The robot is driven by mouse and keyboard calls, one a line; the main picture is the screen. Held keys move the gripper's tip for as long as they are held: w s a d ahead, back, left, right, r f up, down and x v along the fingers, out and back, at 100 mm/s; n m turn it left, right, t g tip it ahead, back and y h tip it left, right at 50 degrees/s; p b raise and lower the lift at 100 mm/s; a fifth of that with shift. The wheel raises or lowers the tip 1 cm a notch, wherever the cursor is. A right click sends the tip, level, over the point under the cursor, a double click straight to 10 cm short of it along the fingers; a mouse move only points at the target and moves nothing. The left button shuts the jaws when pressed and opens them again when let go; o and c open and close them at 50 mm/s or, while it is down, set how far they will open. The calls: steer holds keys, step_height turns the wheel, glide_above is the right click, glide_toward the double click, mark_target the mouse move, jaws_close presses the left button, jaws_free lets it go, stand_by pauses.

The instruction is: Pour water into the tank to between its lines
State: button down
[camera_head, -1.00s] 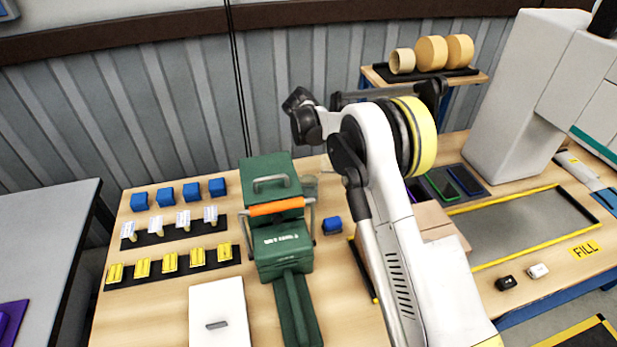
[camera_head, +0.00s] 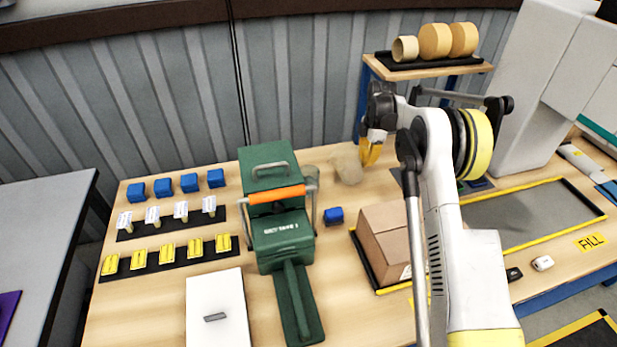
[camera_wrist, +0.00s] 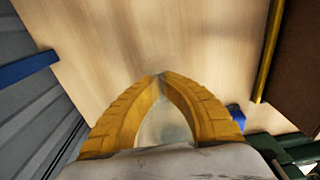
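The tank seems to be the clear upright vessel (camera_head: 309,180) at the right side of the green machine (camera_head: 283,232); its lines and water level are too small to read. A pale see-through jug (camera_head: 346,167) is in my gripper, to the right of the tank and apart from it. My gripper (camera_head: 367,155) has yellow fingers, partly hidden behind its wrist. In the wrist view the fingers (camera_wrist: 160,80) close around the clear jug (camera_wrist: 163,125), their tips nearly meeting. I cannot tell how far the jug is above the table or how much water it holds.
A brown carton (camera_head: 388,235) sits on a black tray right of the machine. A blue block (camera_head: 333,216) lies between them. A white box (camera_head: 217,308) and rows of small blocks are on the left. A shelf with tan rolls (camera_head: 435,40) stands behind.

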steer(key=shift+w+d+f+y+b, duration=0.1)
steer(key=shift+d+f+y+b, duration=0.25)
steer(key=shift+f+y, duration=0.2)
steer(key=shift+w+d+f+y+b, duration=0.1)
steer(key=shift+d+f+y+b, duration=0.15)
steer(key=shift+f+y, duration=0.3)
steer(key=shift+f+g+y+b, duration=0.4)
steer(key=shift+f+y+b, duration=0.1)
steer(key=shift+y+b, duration=0.25)
stand_by(1.4)
